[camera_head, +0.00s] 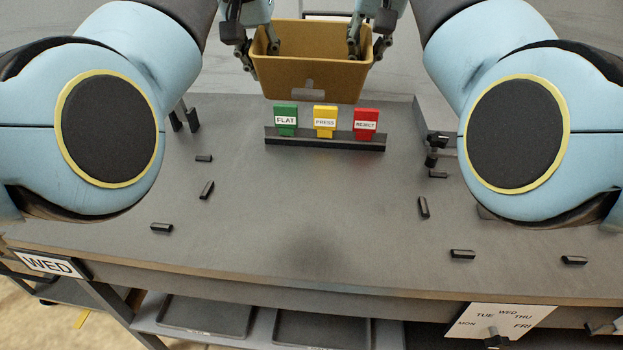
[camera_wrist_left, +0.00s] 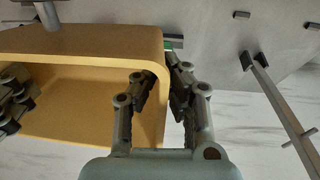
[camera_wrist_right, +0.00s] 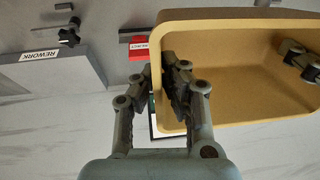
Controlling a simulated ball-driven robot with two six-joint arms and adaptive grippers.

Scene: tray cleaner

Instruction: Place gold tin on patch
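The gold tin (camera_head: 310,88), an open box, is at the far middle in the head view, behind the coloured signs. My left gripper (camera_head: 259,52) is closed over its left wall, one finger inside and one outside. My right gripper (camera_head: 366,48) straddles its right wall the same way. The tin also shows in the left wrist view (camera_wrist_left: 75,42) and in the right wrist view (camera_wrist_right: 230,18). The tin looks empty apart from the fingers. I cannot tell whether it is raised or resting. No patch can be made out with certainty.
A dark rack (camera_head: 325,142) holds the green FLAT (camera_head: 286,113), yellow PRESS (camera_head: 325,113) and red REJECT (camera_head: 365,116) signs, just nearer than the tin. Several small black bars lie around the table (camera_head: 310,215), whose middle is bare. Dark trays (camera_head: 210,315) sit on a shelf below.

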